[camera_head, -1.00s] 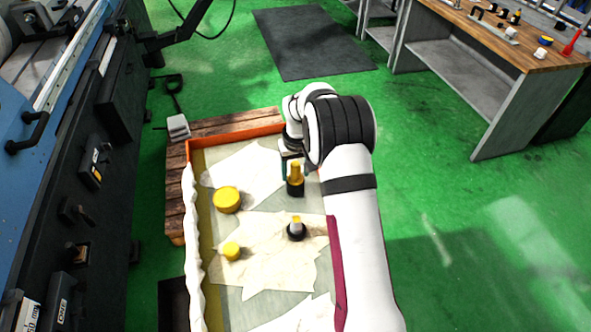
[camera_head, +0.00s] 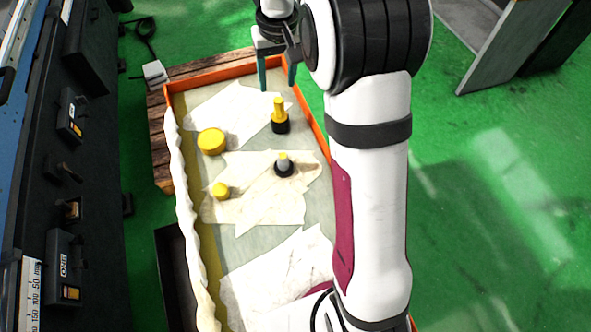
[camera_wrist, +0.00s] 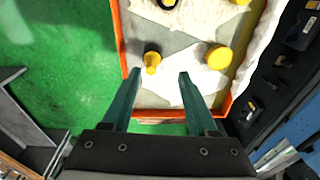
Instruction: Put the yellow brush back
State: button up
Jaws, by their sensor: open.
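The yellow brush (camera_head: 279,108), a yellow handle on a round black base, stands upright in the orange-edged tray (camera_head: 318,132), near its far right side. My gripper (camera_head: 277,88) is open and empty, with its two teal fingers spread above the far end of the tray, apart from the brush. In the wrist view the brush (camera_wrist: 152,62) shows ahead of and between the open fingertips (camera_wrist: 158,77), closer to the left finger. Nothing is between the fingers at their tips.
A large yellow cylinder (camera_head: 211,141), a small yellow piece (camera_head: 220,190) and a grey-topped black piece (camera_head: 284,166) stand in the tray on paper sheets. The blue and black machine (camera_head: 70,180) stands at left.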

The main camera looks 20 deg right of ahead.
jog(key=s+a+r+m, duration=0.1)
jog(key=s+a+r, duration=0.1)
jog(key=s, duration=0.6)
jog(key=s+a+r+m, duration=0.1)
jog(key=s+a+r, duration=0.15)
jog(key=s, duration=0.55)
jog(key=s+a+f+m, duration=0.1)
jog(key=s+f, duration=0.1)
jog(key=s, duration=0.6)
jog(key=s+a+f+m+g+y, duration=0.1)
jog(key=s, duration=0.7)
jog(key=shift+s+a+f+m+y, duration=0.3)
jog(key=shift+s+a+f+m, duration=0.05)
jog(key=shift+a+f+m, duration=0.05)
